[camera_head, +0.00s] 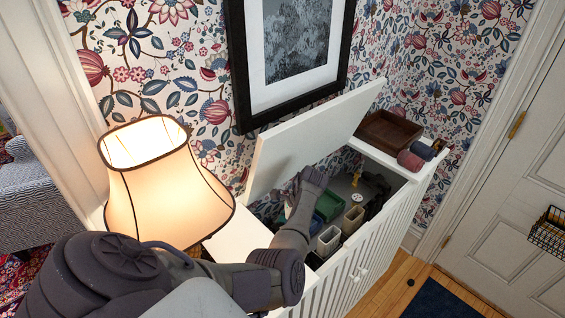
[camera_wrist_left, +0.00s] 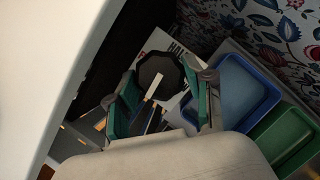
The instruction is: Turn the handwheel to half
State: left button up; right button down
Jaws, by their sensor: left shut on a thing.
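A dark many-sided wheel with a pale strip across it, which looks like the handwheel (camera_wrist_left: 160,67), shows in the left wrist view in front of a white panel with black lettering (camera_wrist_left: 180,62). My left gripper (camera_wrist_left: 166,84) has one finger on each side of it and is shut on it. In the head view my left gripper (camera_head: 311,178) reaches into the open white cabinet (camera_head: 345,270), below its raised lid (camera_head: 305,130). My arm hides the wheel there. The exact finger contact is hard to see. My right gripper is in neither view.
Green (camera_head: 329,205) and pale bins (camera_head: 328,240) stand inside the cabinet near my gripper. A blue tray (camera_wrist_left: 245,90) lies right of the fingers. A lit lamp (camera_head: 165,190) stands close to my arm. A brown tray (camera_head: 388,131) sits on the cabinet's far end.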

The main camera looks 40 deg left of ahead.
pick_arm(q)
jog(key=n+h, duration=0.1)
jog(key=n, duration=0.2)
jog(key=n+g+h+b, duration=0.1)
jog(key=n, duration=0.2)
jog(key=shift+a, duration=0.2)
jog(key=shift+n+h, duration=0.7)
jog(key=shift+n, duration=0.9)
jog(key=o, duration=1.2)
jog(key=shift+w, duration=0.1)
jog(key=shift+c, duration=0.2)
